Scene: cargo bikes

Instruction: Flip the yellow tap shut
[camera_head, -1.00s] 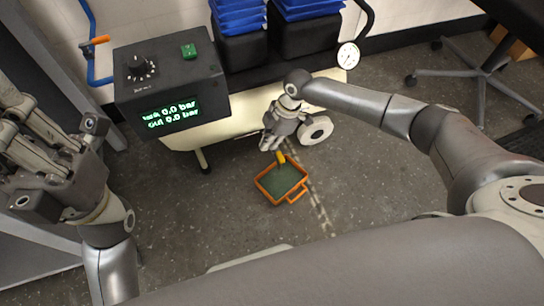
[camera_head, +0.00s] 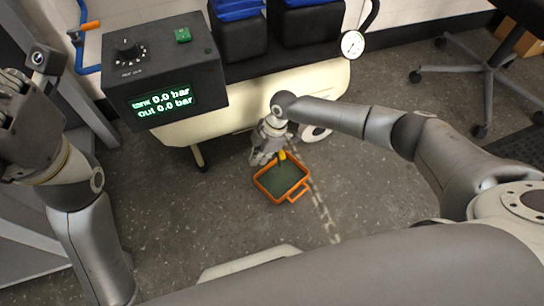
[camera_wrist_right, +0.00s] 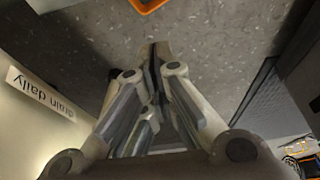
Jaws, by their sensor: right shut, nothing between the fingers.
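The yellow tap (camera_head: 282,155) shows as a small yellow piece beneath the cream tank (camera_head: 240,110), just above the far edge of an orange tray with a green inside (camera_head: 256,184). My right gripper (camera_head: 258,161) is shut and empty, just left of the tap in the head view; I cannot tell whether it touches it. In the right wrist view the closed fingertips (camera_wrist_right: 154,56) point at the floor, and the tap does not show. My left gripper (camera_head: 22,110) is at the left edge, partly cut off, far from the tap; its fingers are unclear.
A black control box (camera_head: 165,75) reads 0.0 bar twice. Blue-topped black bins (camera_head: 237,40) stand behind it. A gauge (camera_head: 352,44) sits at the tank's right end. A "drain daily" label (camera_wrist_right: 40,93) is on the tank. Floor around the tray is clear; a wheeled stand (camera_head: 478,75) is right.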

